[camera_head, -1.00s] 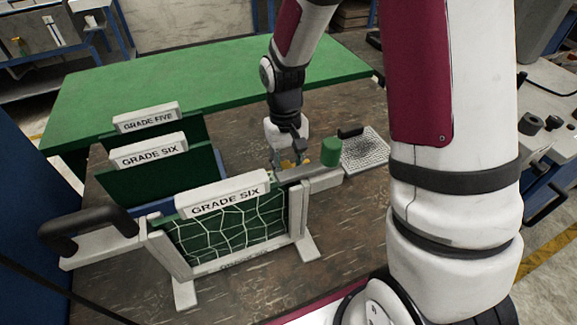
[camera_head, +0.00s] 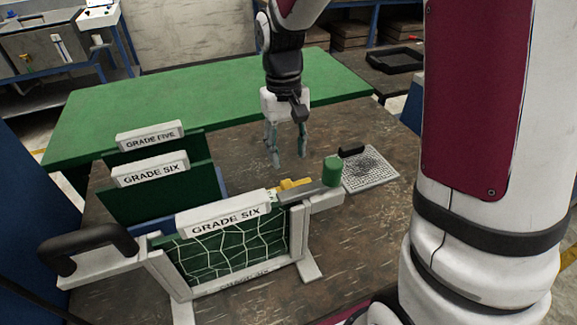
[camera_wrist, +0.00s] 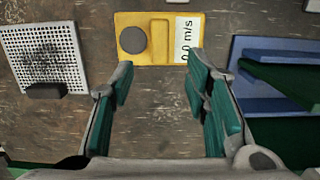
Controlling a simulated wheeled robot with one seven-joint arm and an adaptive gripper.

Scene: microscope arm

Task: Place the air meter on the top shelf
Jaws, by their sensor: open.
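The air meter (camera_wrist: 161,56) is a yellow device with a dark round disc and a white display reading 0.0 m/s, lying at the top of the wrist view. In the head view, part of its yellow body (camera_head: 294,184) shows behind the front frame, the rest hidden. My gripper (camera_head: 289,160) is open and empty, above the brown tabletop and apart from the meter. Its teal-padded fingers (camera_wrist: 160,77) point towards the meter in the wrist view. I cannot tell which surface is the top shelf.
A white-framed stand labelled GRADE SIX (camera_head: 228,248) with netting stands in front. Green panels (camera_head: 160,195) are at left, a green cylinder (camera_head: 332,171) and a perforated plate (camera_head: 369,168) at right. A green surface (camera_head: 205,105) spans the back. Bare tabletop lies around the gripper.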

